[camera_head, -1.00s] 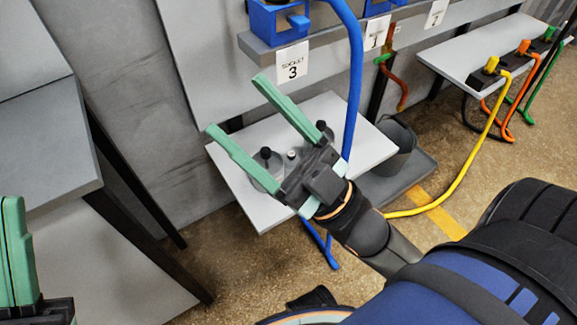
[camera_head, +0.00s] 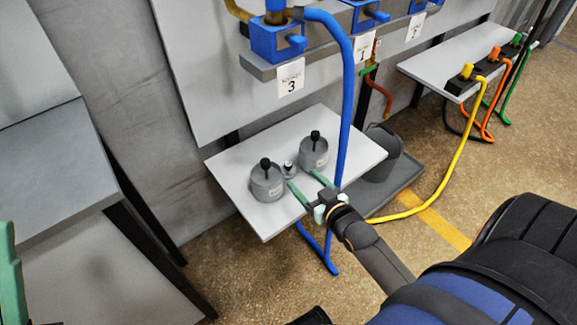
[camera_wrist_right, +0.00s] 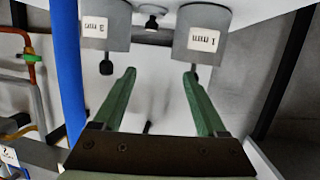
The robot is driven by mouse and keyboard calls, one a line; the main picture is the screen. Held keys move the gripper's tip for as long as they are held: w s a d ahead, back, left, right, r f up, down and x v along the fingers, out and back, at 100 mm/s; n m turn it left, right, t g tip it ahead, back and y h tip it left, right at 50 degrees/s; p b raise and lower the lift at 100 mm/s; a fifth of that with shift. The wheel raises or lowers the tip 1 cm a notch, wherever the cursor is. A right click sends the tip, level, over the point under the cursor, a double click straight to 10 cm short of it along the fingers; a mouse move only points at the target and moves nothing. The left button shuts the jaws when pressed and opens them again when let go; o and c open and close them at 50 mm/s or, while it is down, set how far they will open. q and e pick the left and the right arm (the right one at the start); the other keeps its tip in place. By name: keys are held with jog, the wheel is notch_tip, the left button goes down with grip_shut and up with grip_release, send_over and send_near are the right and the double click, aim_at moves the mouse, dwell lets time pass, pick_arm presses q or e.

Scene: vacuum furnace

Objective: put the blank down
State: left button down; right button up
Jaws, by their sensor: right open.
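A small grey piece with a dark top (camera_head: 289,170), which looks like the blank, stands upright on the light grey shelf (camera_head: 240,158), between two grey canisters with black knobs. It also shows at the top of the right wrist view (camera_wrist_right: 151,22). My right gripper (camera_head: 303,178) is open at the shelf's front, its green fingers pointing toward the canisters. In the right wrist view the gap between its fingertips (camera_wrist_right: 160,72) is empty and the piece lies beyond them. My left gripper's green finger (camera_head: 11,275) shows only partly at the left edge.
The left canister (camera_head: 267,184) and right canister (camera_head: 313,153) flank the piece closely. A blue hose (camera_head: 346,110) hangs in front of the shelf's right part. A dark bucket (camera_head: 384,155) stands at right. The shelf's left part is bare.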

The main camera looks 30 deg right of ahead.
jog(key=m+g, duration=0.1)
jog(key=g, duration=0.1)
send_near(290, 170)
jog(key=w+f+b, duration=0.2)
jog(key=b, duration=0.1)
jog(key=shift+d+h, duration=0.15)
jog(key=shift+h, duration=0.15)
jog(key=shift+w+f+b, duration=0.15)
jog(key=shift+w+b, duration=0.2)
jog(key=shift+w, duration=0.15)
jog(key=b+x, duration=0.3)
jog(key=x, duration=0.1)
jog(key=shift+w, duration=0.5)
pick_arm(q)
notch_tip(290, 170, down, 7)
jog(key=shift+w+d, duration=0.15)
jog(key=shift+d, duration=0.2)
jog(key=shift+f, duration=0.1)
pick_arm(e)
jog(key=c, duration=0.3)
grip_shut()
